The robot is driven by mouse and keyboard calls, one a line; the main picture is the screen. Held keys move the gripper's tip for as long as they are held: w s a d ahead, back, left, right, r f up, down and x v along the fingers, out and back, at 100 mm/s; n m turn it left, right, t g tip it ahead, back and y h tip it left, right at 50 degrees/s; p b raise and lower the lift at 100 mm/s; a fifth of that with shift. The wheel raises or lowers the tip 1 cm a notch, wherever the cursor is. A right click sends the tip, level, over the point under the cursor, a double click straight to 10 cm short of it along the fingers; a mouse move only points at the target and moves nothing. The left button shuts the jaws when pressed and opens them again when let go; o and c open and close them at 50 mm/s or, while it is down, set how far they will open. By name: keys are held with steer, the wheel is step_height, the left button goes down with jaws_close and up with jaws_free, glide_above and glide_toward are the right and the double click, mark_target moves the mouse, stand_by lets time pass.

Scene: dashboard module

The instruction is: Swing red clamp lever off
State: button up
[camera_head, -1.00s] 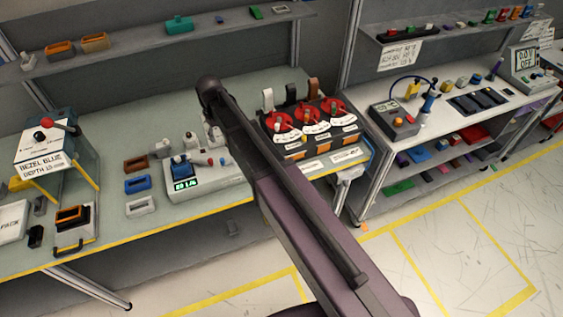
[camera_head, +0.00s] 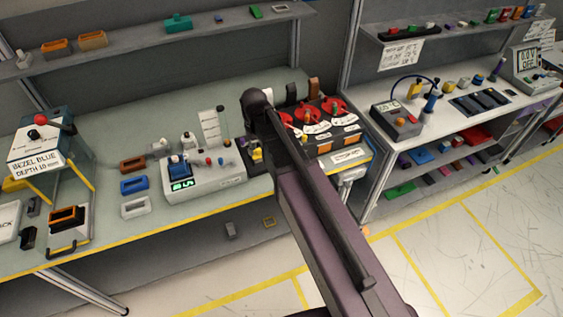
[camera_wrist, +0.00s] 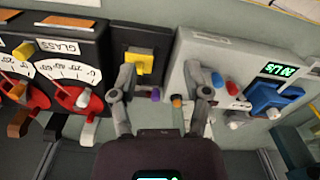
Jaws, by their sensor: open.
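My gripper (camera_wrist: 161,96) is open and empty in the wrist view, its fingers apart over the gap between a black panel and a grey box. In the head view my arm hides it. I cannot tell for sure which part is the red clamp lever. Red pieces with pale knobs (camera_wrist: 68,96) sit on white dial faces left of my gripper; one dial reads GLASS. They also show in the head view (camera_head: 333,107). A red ball-topped lever (camera_head: 40,119) stands on the far-left station.
The black panel bears a yellow block (camera_wrist: 139,62). A blue part (camera_wrist: 272,98) and a green display are on the grey box. Coloured frames (camera_head: 134,186) lie left of that box.

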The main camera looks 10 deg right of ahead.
steer(key=s+d+f+b, duration=0.2)
steer(key=s+d, duration=0.2)
steer(key=d, duration=0.3)
steer(key=shift+s+f+m, duration=0.15)
steer(key=shift+s+m, duration=0.25)
steer(key=shift+w, duration=0.1)
step_height(320, 180, up, 7)
steer(key=n+p, duration=0.6)
steer(key=p, duration=0.1)
glide_above(208, 159)
step_height(208, 159, down, 14)
steer(key=b, duration=1.3)
steer(key=shift+r, duration=0.25)
